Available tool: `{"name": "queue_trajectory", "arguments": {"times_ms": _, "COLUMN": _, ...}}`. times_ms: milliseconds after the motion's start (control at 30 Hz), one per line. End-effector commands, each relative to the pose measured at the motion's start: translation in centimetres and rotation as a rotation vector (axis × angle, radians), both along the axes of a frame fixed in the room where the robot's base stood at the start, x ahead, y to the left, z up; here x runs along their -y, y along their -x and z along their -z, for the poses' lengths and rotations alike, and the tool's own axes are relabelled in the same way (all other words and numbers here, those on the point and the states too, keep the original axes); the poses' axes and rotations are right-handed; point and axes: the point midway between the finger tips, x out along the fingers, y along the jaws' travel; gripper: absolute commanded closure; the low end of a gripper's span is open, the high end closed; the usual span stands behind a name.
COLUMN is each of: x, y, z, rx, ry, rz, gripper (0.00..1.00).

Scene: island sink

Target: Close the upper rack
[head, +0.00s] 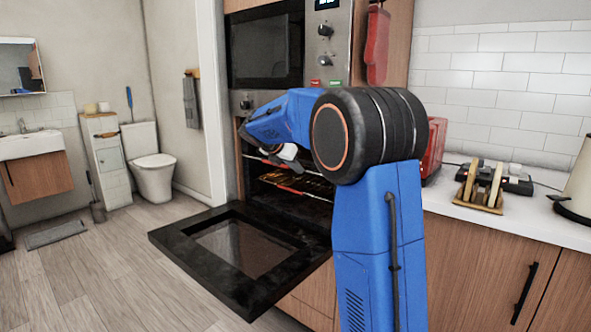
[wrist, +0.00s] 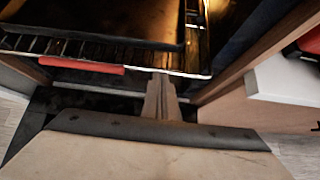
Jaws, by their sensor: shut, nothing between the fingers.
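The oven stands open with its black door (head: 215,250) folded down flat. Inside, a thin upper rack (head: 262,160) with a red front strip shows partly behind my arm. A lower rack (head: 285,188), also with a red strip, sits below it in the lit cavity. My gripper (head: 292,163) is at the oven opening, by the upper rack's front, partly hidden by my arm. In the wrist view my gripper (wrist: 161,82) is shut and empty, its tips at the front edge of a wire rack (wrist: 140,68), right of its red strip (wrist: 82,64). Whether they touch is unclear.
The open door juts out below the racks. A control panel (head: 325,45) and a second glass-fronted appliance (head: 265,50) are above. A counter (head: 480,215) with a red appliance (head: 434,148) is at the right. The floor (head: 90,270) at the left is clear.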

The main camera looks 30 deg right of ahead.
Motion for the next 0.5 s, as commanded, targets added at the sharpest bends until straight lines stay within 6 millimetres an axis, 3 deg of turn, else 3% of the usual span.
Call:
{"name": "queue_trajectory", "arguments": {"times_ms": 167, "x": 0.7, "y": -0.2, "z": 0.0, "rx": 0.0, "ry": 0.0, "rz": 0.001, "gripper": 1.0}}
{"name": "queue_trajectory", "arguments": {"times_ms": 500, "x": 7.3, "y": -2.6, "z": 0.1, "rx": -0.001, "ry": -0.001, "rz": 0.004, "gripper": 1.0}}
